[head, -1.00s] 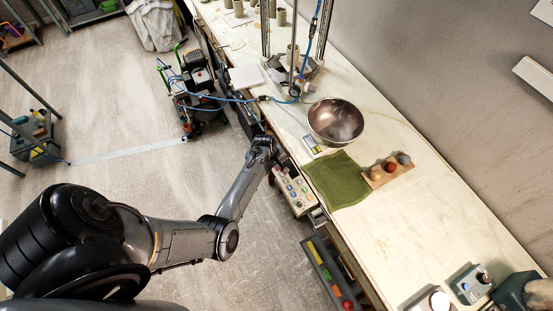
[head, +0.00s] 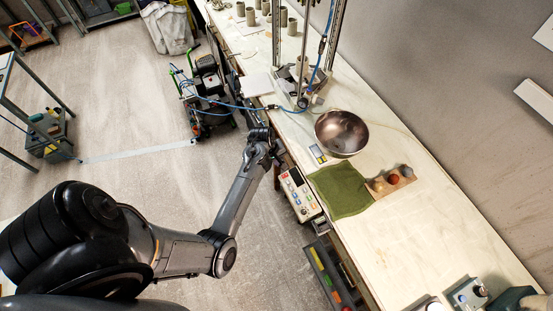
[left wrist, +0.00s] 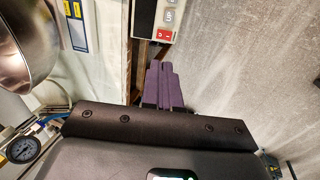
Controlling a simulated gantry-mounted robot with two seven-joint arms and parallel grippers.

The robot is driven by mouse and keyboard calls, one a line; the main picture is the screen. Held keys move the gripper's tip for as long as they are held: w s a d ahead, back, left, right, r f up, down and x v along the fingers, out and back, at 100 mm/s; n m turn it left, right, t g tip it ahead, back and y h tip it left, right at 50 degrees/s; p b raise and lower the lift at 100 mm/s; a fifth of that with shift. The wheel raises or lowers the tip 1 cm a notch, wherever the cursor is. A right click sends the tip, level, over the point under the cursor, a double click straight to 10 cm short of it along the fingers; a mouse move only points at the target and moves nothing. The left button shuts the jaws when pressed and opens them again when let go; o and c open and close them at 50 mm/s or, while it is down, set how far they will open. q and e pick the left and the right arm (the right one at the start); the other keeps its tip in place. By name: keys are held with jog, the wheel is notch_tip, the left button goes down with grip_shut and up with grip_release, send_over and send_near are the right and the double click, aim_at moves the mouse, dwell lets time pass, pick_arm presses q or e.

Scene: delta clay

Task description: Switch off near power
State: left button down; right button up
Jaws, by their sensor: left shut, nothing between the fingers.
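A pale control panel (head: 299,194) with coloured buttons is mounted along the bench's left side. Its dark-edged end shows at the top of the left wrist view (left wrist: 147,20), with grey keys and a red switch (left wrist: 164,34) bearing white marks. Which position the switch is in, I cannot tell. My left gripper (head: 275,153) is at the panel's far end. Its purple fingers (left wrist: 164,78) are shut and empty, pointing toward the red switch, with a visible gap in the picture. My right gripper is in no view.
A metal bowl (head: 341,133), a green cloth (head: 340,190) and a wooden block with knobs (head: 393,181) rest on the bench. A wheeled machine (head: 205,100) with blue hose stands beyond my arm. The floor left of the bench is mostly clear.

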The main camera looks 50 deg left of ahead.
pick_arm(q)
jog(key=shift+s+r, duration=0.15)
jog(key=shift+r, duration=0.45)
